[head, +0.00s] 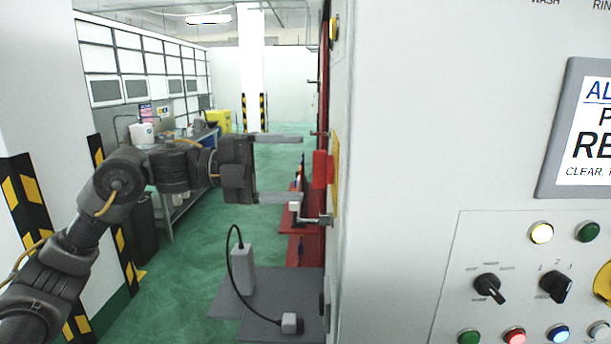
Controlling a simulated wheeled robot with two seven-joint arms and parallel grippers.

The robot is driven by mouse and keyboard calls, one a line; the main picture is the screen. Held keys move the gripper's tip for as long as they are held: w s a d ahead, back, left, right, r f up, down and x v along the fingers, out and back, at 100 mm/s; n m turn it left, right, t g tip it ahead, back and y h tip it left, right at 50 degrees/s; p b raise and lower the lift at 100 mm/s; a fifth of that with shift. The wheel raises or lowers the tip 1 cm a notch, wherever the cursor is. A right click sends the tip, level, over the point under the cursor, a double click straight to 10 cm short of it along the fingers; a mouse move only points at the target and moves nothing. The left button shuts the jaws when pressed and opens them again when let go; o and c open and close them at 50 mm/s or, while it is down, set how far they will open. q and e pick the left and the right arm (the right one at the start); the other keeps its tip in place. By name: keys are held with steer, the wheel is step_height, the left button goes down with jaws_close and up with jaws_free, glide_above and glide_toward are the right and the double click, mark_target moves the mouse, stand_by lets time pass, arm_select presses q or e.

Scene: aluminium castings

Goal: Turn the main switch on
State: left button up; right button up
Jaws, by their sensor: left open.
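A red switch handle (320,169) stands on a yellow plate (336,176) on the left side face of the light grey cabinet. I take it for the main switch; its position marks cannot be read from this angle. My left gripper (301,168) is open, with its two fingers pointing right toward the handle, one above and one below its height. The jaws look empty. I cannot tell how far the fingertips are from the handle. My right gripper is not in view.
The cabinet front (400,130) fills the right, with knobs, lit buttons and a display (560,150). A grey box with a cable (242,266) stands lower down. A striped pillar (30,200) is at left.

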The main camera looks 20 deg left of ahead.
arm_select(q)
steer(key=b+v, duration=0.1)
steer(key=v, duration=0.6)
steer(key=shift+b, duration=0.3)
